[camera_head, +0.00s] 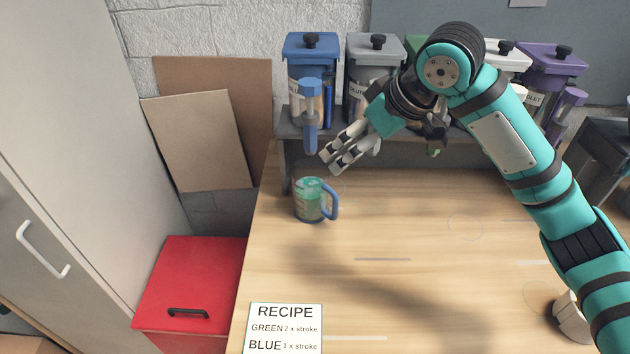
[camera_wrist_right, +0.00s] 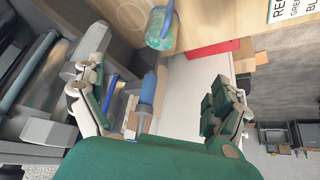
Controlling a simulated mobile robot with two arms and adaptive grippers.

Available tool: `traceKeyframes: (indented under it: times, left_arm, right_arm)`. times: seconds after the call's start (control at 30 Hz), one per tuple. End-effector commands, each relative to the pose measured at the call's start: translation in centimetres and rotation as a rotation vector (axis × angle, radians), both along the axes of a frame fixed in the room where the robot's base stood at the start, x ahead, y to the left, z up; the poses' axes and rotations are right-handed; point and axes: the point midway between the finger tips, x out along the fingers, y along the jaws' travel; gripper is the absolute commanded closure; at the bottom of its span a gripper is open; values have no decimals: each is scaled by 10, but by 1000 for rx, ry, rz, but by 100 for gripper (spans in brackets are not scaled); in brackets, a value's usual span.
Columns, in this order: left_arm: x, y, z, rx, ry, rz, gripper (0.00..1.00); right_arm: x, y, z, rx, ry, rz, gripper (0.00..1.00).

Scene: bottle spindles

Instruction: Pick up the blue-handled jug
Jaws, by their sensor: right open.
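The blue-handled jug (camera_head: 308,203) stands upright on the wooden table near its left edge, with a greenish see-through body and its blue handle on the right side. My left gripper is not in view.
A shelf at the back holds several dispensers, among them a blue one (camera_head: 311,55), a grey one (camera_head: 374,58) and a purple one (camera_head: 548,60). The blue lever (camera_head: 311,135) hangs close to my right gripper. A recipe card (camera_head: 285,325) lies in front; the middle table is clear.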

Motion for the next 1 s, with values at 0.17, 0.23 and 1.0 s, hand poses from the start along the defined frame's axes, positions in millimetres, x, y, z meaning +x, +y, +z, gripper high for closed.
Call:
traceKeyframes:
  times: [0.17, 0.23, 1.0]
  left_arm:
    - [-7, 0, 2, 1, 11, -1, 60]
    - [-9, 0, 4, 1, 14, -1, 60]
    - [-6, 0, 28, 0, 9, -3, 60]
  right_arm:
    - [3, 4, -8, 0, 4, 1, 0]
    - [7, 9, -18, 0, 4, 2, 0]
    - [53, 56, -113, 0, 3, 1, 0]
